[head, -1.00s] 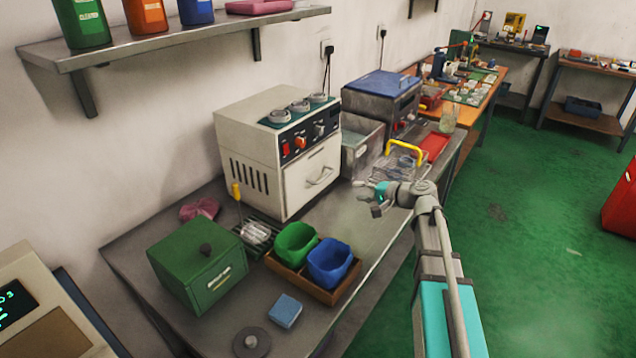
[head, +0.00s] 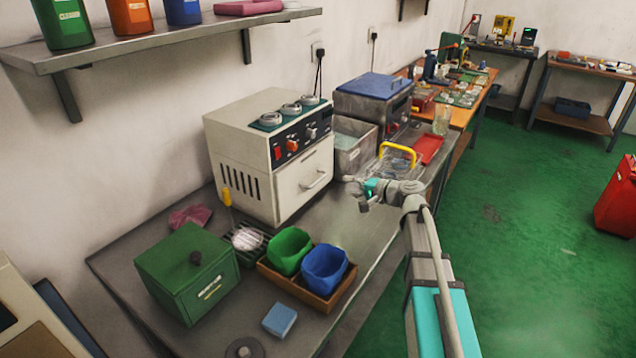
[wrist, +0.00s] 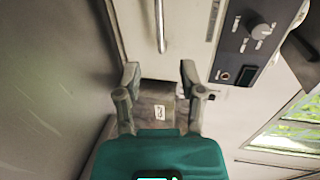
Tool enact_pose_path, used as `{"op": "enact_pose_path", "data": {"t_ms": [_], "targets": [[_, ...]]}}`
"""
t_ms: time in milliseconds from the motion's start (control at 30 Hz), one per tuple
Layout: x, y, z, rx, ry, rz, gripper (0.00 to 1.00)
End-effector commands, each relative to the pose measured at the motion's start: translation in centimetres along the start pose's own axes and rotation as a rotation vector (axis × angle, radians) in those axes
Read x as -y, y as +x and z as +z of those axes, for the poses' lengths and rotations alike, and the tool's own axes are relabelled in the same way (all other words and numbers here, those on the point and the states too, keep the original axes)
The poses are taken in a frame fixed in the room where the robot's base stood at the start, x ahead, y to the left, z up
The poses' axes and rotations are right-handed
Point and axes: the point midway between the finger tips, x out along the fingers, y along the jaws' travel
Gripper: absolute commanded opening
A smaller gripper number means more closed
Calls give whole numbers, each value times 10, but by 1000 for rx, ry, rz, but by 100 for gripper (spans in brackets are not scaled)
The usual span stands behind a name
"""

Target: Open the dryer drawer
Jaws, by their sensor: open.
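The dryer (head: 240,151) looks to be the white box on the bench, with knobs and switches on a dark panel. Its drawer front (head: 296,192) is flush with the body, so it appears shut. A bar handle (head: 317,180) crosses the drawer front, and in the wrist view the handle (wrist: 160,25) lies ahead of my fingers. My gripper (head: 354,190) is to the right of the handle, in front of the drawer face. In the wrist view my gripper (wrist: 160,84) is open, with nothing between its fingers and apart from the handle.
A green drawer box (head: 175,285), a green bin (head: 290,250) and a blue bin (head: 325,268) in a wooden tray stand in front of the dryer. A grey tub (head: 352,156) and a yellow-handled basket (head: 398,150) are beyond it. Bare bench lies below my gripper.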

Motion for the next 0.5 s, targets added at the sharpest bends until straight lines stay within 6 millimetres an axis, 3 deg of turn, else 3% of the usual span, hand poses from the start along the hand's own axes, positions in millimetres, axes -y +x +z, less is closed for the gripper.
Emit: {"op": "enact_pose_path", "data": {"t_ms": [500], "targets": [[-2,80,0,3,-1,1,51]]}}
